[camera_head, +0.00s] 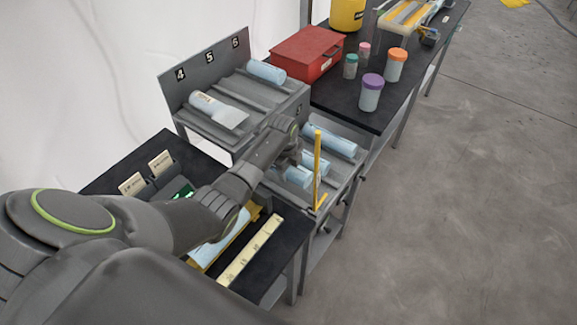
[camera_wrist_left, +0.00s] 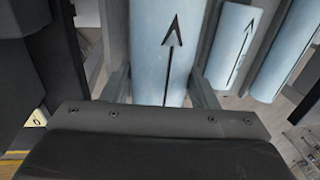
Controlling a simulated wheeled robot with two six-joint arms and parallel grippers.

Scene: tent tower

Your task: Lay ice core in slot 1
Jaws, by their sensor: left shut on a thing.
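A pale blue ice core (camera_head: 297,178) is at the near-left side of the lower grey rack (camera_head: 346,178). My left gripper (camera_head: 283,166) is shut on it, and my arm partly hides it. In the left wrist view the held core (camera_wrist_left: 150,45) lies lengthwise between the fingers, with a black arrow pointing away from me. I cannot tell whether it touches the rack. Two more cores (camera_head: 315,161) (camera_head: 336,143) lie beside it in the lower rack; they also show in the wrist view (camera_wrist_left: 231,45) (camera_wrist_left: 287,50). The slot 1 label is not visible. My right gripper is not in view.
The raised rack (camera_head: 200,73), labelled 4, 5, 6, holds a white-wrapped core (camera_head: 217,108) and a blue core (camera_head: 266,71). A yellow post (camera_head: 317,165) stands at the lower rack's front. A red box (camera_head: 306,54) and capped jars (camera_head: 370,94) stand behind. A ruler (camera_head: 249,250) lies nearer.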

